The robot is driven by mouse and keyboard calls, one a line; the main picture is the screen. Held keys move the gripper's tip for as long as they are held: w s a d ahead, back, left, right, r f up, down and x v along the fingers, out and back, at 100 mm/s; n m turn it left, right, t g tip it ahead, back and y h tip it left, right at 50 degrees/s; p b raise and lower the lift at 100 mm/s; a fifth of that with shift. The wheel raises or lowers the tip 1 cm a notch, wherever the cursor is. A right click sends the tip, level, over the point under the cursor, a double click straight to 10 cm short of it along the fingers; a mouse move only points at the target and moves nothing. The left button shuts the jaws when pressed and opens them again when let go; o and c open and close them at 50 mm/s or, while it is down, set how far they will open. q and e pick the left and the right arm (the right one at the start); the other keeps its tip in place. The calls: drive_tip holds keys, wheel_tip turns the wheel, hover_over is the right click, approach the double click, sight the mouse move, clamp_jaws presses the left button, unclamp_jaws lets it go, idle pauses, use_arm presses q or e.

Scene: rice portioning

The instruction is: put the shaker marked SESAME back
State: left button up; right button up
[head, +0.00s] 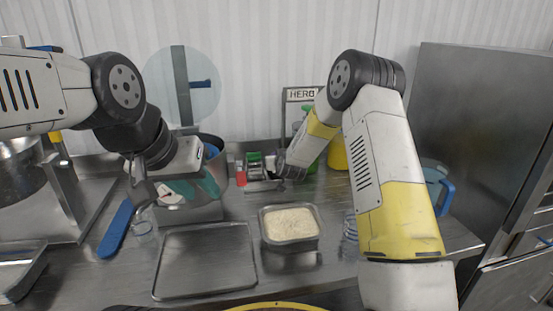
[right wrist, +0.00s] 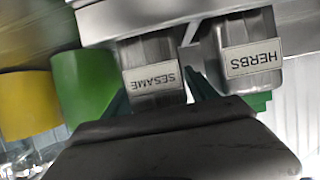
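My right gripper (head: 284,178) is at the spice rack (head: 262,187). In the right wrist view its teal fingers lie close along both sides of the SESAME shaker and appear shut on it. The HERBS shaker (right wrist: 252,58) stands just right of it, apart from the fingers. The shaker's base is hidden, so I cannot tell whether it rests in the rack. My left gripper (head: 197,187) is by the pot and looks open and empty.
A metal container of rice (head: 290,242) stands at the centre, with an empty tray (head: 207,262) left of it. A green cylinder (right wrist: 84,82) and a yellow one (right wrist: 27,103) are left of the SESAME shaker. A HERBS sign (head: 300,94) stands behind the rack.

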idle(0.3)
drive_tip(key=shift+s+r, duration=0.1)
drive_tip(key=shift+r, duration=0.1)
drive_tip(key=s+d+r+g, duration=0.2)
drive_tip(key=s+d+r, duration=0.2)
drive_tip(key=s+r, duration=0.6)
drive_tip(key=s+d+r+g, duration=0.1)
drive_tip(key=s+d+r, duration=0.4)
drive_tip(key=s, duration=0.8)
drive_tip(key=s+d+r+g, duration=0.1)
drive_tip(key=s+d+g, duration=0.1)
drive_tip(key=s, duration=1)
drive_tip(key=s+d+r+m+g, duration=0.1)
drive_tip(key=s+d+r+g, duration=0.1)
drive_tip(key=s, duration=1)
drive_tip(key=shift+d+r+m, duration=0.3)
drive_tip(key=shift+d, duration=0.35)
